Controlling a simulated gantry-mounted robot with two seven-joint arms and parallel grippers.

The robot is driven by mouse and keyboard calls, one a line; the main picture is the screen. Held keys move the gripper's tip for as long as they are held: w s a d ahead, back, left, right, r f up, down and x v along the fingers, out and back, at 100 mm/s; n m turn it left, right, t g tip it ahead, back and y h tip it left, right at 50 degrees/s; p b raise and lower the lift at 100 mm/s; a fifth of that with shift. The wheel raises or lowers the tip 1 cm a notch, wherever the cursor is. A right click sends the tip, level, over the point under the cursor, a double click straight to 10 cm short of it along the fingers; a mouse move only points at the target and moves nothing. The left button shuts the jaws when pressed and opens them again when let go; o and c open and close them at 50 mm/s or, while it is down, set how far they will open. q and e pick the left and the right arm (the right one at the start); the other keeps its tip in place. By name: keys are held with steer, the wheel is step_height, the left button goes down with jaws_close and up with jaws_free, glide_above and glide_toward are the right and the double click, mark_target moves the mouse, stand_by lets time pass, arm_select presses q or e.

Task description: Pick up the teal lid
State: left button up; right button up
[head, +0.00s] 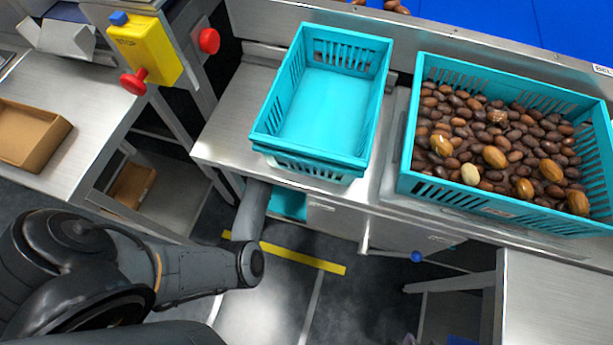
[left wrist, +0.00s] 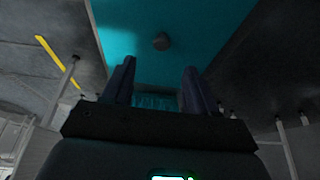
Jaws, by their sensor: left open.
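I cannot tell whether the fingers touch the panel. In the head view my left arm reaches under the metal table, which hides the gripper. A teal patch (head: 289,205) shows below the table edge; I cannot tell if it is the lid. My right gripper is not in view.
An empty teal crate (head: 364,105), stacked on another, stands on the metal table (head: 222,134). Table legs flank the space below.

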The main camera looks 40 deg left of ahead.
arm_select(q)
steer(key=b+x, duration=0.1)
steer(key=x, duration=0.2)
steer(key=shift+f, duration=0.15)
steer(key=b+x, duration=0.4)
steer(key=shift+a+f, duration=0.1)
steer(key=shift+a, duration=0.15)
steer(key=shift+w+d+f+b, duration=0.1)
steer(key=shift+d+f+b, duration=0.2)
steer(key=shift+f, duration=0.2)
jaws_close()
